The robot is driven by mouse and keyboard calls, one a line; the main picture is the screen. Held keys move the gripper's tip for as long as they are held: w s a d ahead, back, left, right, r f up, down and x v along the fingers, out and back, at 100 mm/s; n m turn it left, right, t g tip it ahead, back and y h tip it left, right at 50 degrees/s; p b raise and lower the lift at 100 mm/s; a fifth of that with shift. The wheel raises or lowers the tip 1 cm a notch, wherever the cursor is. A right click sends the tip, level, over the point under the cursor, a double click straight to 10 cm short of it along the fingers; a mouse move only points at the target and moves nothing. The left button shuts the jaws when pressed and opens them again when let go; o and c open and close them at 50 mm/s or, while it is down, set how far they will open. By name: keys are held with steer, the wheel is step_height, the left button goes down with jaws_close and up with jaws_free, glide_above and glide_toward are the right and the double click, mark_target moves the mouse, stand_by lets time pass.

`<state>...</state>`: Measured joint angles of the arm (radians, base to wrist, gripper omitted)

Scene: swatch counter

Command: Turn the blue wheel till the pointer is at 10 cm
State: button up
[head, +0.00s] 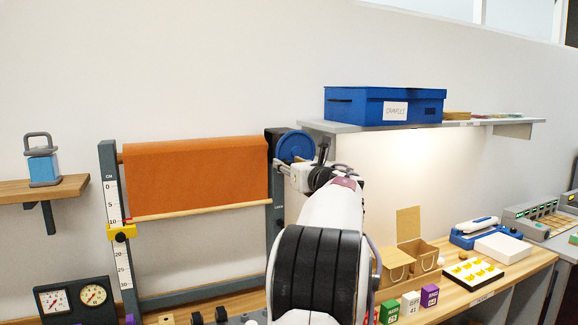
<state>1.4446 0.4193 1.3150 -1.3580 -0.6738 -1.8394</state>
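The blue wheel (294,146) sits at the right end of the roller, on a black housing. An orange cloth (196,178) hangs from the roller, with a pale wooden bar (205,209) along its lower edge. A white cm scale (114,195) runs down the left post. A small red pointer (127,219) at the bar's left end is close to the 10 mark; its exact reading is too small to tell. A yellow slider (122,232) with a black knob sits just below it. My gripper (309,163) is at the wheel's lower right; its fingers are partly hidden and contact is unclear.
A shelf (465,125) with a blue box (372,105) is above right of my arm. Dials (73,299) stand at lower left.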

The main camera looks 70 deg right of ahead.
steer(key=shift+f, duration=0.1)
stand_by(0.3)
steer(key=v, duration=0.7)
steer(key=shift+s+a, duration=0.25)
steer(key=shift+a, duration=0.15)
stand_by(0.4)
stand_by(0.6)
